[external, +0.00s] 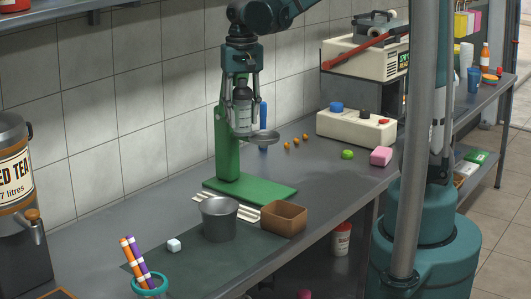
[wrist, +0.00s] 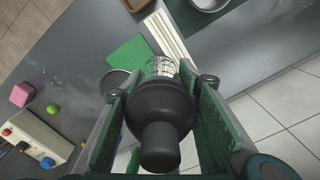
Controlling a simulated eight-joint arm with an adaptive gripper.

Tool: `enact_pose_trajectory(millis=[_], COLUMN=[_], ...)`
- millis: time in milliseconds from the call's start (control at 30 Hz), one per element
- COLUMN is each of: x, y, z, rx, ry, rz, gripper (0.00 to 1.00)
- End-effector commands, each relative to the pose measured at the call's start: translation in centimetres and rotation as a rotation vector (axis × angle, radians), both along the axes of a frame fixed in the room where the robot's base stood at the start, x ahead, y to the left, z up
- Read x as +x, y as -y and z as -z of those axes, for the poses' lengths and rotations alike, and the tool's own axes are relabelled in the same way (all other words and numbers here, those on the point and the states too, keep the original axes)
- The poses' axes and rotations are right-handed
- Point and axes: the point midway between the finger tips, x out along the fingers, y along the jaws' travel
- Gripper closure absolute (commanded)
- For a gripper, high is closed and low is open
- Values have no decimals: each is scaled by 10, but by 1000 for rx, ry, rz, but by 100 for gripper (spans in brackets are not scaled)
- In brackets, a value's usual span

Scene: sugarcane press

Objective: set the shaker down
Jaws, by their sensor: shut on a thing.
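My gripper (external: 242,90) is shut on the shaker (external: 242,112), which hangs upright below my wrist, above the counter. In the wrist view the shaker (wrist: 160,112) sits between the green finger pads, with its dark rounded cap towards the camera and a pale gridded label beyond. The green press has an upright post (external: 227,140) just behind or beside the shaker and a flat base (external: 255,190) below. A small metal dish (external: 263,137) shows low beside the shaker; I cannot tell whether they touch. The shaker's bottom is hidden in the wrist view.
A metal cup (external: 219,222), brown box (external: 284,219) and white strips (external: 245,211) stand in front of the green base. A cream control box (external: 355,128), green item (external: 347,154) and pink block (external: 381,156) are to the right.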

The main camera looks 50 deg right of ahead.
Motion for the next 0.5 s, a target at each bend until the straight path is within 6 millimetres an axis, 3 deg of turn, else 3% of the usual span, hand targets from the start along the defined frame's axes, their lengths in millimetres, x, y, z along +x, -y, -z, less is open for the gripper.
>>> enact_pose_trajectory(millis=[500], x=[-8], y=[-104], z=[31], rx=[0], ry=[0], rz=[-136], gripper=[86])
